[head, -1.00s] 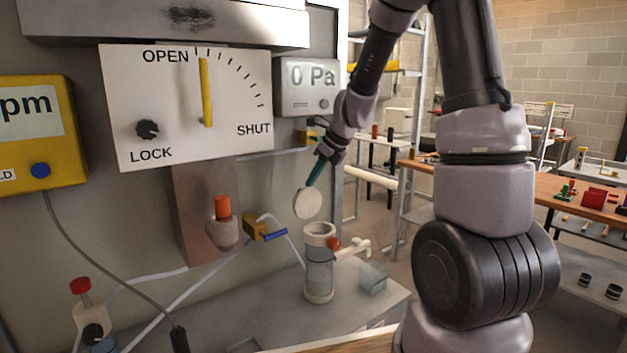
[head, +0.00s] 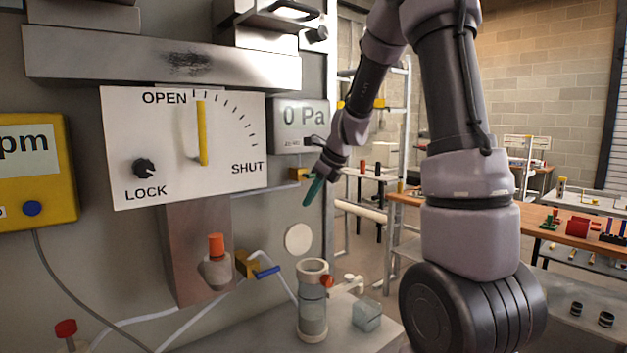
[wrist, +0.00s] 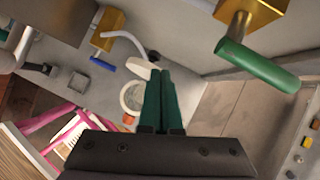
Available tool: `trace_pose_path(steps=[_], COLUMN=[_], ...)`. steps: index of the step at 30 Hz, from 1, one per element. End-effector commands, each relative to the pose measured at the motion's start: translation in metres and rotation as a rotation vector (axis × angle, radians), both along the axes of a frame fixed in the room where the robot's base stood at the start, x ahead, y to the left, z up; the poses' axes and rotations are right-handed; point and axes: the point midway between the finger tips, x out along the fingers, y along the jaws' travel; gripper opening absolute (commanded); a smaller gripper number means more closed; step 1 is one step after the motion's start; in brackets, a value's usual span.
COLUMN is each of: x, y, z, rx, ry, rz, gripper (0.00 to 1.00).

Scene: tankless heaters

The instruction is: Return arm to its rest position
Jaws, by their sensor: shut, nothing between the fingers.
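My gripper (head: 313,192) is in the middle of the head view, with slim green fingers pointing down and left. The fingers are shut with nothing between them, and they also show pressed together in the wrist view (wrist: 162,100). The gripper is above and apart from a round pale disc (head: 298,238). My arm reaches down from the top of the head view, with its elbow bent above the picture edge.
A clear cylinder (head: 313,318) with a red knob stands below the disc, next to a glassy cube (head: 367,315). The lever panel (head: 233,150) and pressure display (head: 301,126) are to the left. A workbench (head: 575,228) stands behind at right. A green-handled valve (wrist: 257,66) shows in the wrist view.

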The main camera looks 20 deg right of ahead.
Motion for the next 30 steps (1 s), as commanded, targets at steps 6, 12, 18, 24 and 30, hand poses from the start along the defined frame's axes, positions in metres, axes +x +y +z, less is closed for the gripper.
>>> trace_pose_path(steps=[6,12,18,24,30], x=[-0.005,-0.008,-0.038,-0.116,-0.196], y=[-0.012,-0.018,-0.016,-0.013,-0.013], z=[0.044,0.064,0.089,0.125,0.138], rx=[0.000,-0.002,-0.090,-0.370,-0.712], ry=[-0.005,-0.003,-0.099,-0.341,-0.549], rz=[-0.002,-0.001,0.176,0.653,1.156], gripper=[0.00,0.00,0.00,0.00,0.00])
